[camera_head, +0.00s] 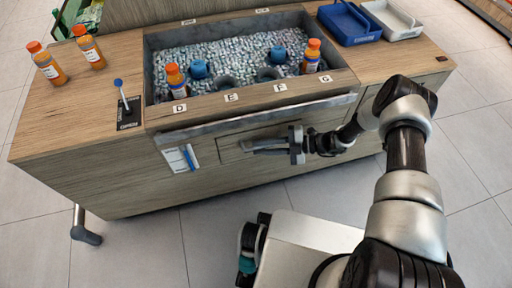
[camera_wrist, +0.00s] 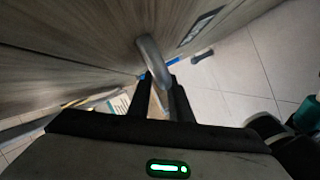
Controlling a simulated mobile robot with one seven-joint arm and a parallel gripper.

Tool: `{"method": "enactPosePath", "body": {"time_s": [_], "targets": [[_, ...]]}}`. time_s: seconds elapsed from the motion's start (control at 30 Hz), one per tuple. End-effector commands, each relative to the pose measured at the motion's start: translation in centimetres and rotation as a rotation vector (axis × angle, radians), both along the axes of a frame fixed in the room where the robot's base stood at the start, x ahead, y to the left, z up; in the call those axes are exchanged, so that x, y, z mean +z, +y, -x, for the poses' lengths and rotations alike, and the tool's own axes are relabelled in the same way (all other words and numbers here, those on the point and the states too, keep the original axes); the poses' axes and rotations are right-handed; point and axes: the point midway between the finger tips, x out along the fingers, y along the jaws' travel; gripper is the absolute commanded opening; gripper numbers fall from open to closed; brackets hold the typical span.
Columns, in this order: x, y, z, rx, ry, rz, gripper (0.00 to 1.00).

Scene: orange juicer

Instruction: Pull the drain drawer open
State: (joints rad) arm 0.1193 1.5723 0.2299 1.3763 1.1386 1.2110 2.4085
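The drain drawer (camera_head: 226,153) is a wood-grain panel low in the counter's front and looks flush with it. My gripper (camera_head: 258,147) is in front of this panel, with its fingers pointing left along it. In the wrist view a curved grey metal handle (camera_wrist: 152,62) comes out from the wood front. Its near end lies between the two fingertips of my gripper (camera_wrist: 160,82). The fingers are close together, with the handle filling the narrow gap. The exact contact is partly hidden. In the head view my gripper hides most of the handle.
A sink-like basin (camera_head: 150,62) of ice with orange bottles is above the drawer. A white-and-blue label (camera_head: 180,158) is left of the drawer. A grey pipe (camera_head: 84,229) stands at the lower left. Bare tiled floor (camera_head: 150,250) lies before the counter.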

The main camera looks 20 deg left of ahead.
Motion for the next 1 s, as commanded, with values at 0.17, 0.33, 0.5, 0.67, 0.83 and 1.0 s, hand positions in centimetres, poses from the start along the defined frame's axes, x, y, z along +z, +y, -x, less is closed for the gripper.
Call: {"method": "enactPosePath", "body": {"time_s": [0.17,0.33,0.5,0.67,0.83,1.0], "targets": [[-0.4,1.7,0.3,0.000,-0.001,0.000,0.18],[-0.4,2.1,0.4,0.000,-0.001,0.000,0.18],[-0.4,2.1,0.4,0.000,0.000,0.000,0.18],[-0.4,2.1,0.4,0.000,0.000,0.000,0.00],[-0.4,2.1,0.4,0.000,0.000,0.000,0.00],[-0.4,1.7,0.9,-0.001,0.001,0.001,0.00]]}}
